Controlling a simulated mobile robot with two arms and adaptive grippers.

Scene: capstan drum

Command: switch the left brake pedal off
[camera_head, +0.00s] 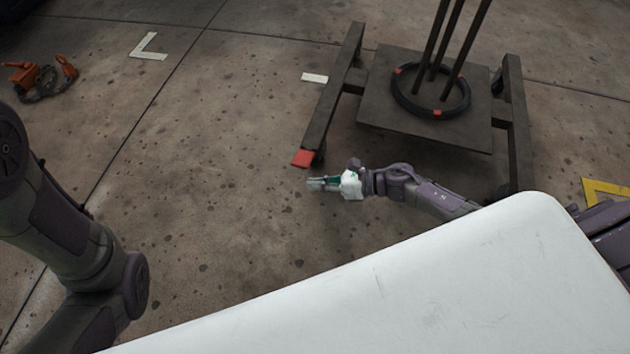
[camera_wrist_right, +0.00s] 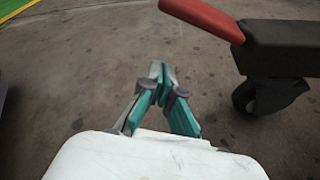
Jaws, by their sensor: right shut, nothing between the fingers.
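The left brake pedal (camera_head: 303,158) is a red tab at the near end of the left leg of a dark wheeled stand. In the right wrist view the red pedal (camera_wrist_right: 203,18) juts out at the upper right, from the end of a dark beam. My right gripper (camera_head: 314,184) is shut and empty, just in front of and below the pedal in the head view, apart from it. Its teal fingers (camera_wrist_right: 158,72) meet at the tips in the wrist view, left of and below the pedal. My left gripper is out of view.
The dark stand (camera_head: 375,112) carries a black ring (camera_head: 408,104) and upright poles. A caster wheel (camera_wrist_right: 268,96) sits under the beam. An orange tool with a chain (camera_head: 38,80) lies at far left. Floor left of the pedal is clear.

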